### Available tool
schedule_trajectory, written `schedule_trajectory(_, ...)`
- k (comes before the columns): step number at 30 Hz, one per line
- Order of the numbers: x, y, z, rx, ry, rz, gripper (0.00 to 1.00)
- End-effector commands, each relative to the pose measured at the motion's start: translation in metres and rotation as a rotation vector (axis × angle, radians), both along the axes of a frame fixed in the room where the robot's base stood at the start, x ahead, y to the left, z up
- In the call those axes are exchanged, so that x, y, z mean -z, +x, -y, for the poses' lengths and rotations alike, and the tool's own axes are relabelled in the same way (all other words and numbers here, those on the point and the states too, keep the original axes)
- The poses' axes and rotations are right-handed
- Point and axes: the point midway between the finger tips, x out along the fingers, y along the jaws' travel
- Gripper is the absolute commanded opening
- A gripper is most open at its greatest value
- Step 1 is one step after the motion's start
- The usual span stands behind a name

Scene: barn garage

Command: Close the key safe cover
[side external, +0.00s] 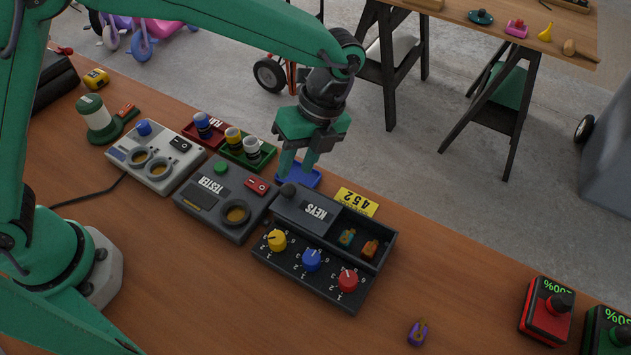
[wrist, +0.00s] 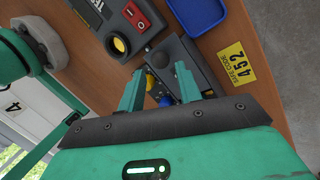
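The key safe (side external: 355,291) is a dark box on the wooden bench. The right part is uncovered and shows small keys (side external: 347,237) with teal and orange heads. Yellow, blue and red dials sit on the front panel.
The tester box (side external: 222,200) stands close on the left. A blue tray (side external: 305,177) and a yellow 452 tag (side external: 356,202) lie behind the safe. A purple-and-orange item (side external: 418,332) and a red charger (side external: 546,311) are at the right. The bench between them is clear.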

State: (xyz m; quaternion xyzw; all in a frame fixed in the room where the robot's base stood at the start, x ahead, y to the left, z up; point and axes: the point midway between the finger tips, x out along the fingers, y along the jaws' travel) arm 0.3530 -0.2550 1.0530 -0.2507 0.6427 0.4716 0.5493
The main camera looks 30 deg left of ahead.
Motion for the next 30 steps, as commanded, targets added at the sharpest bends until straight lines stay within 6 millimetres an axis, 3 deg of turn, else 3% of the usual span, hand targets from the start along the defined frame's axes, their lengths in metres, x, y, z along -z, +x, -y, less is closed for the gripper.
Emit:
schedule_trajectory(12,0.042,-0.014,-0.007,0.001,0.002,0.001,0.34)
schedule_trajectory(23,0.047,-0.015,-0.008,0.000,0.002,0.001,0.34)
schedule_trajectory(24,0.046,-0.015,-0.008,0.000,0.002,0.001,0.32)
schedule_trajectory(29,0.046,-0.015,-0.008,0.000,0.001,0.002,0.01)
schedule_trajectory(30,0.046,-0.015,-0.008,0.000,0.001,0.002,0.00)
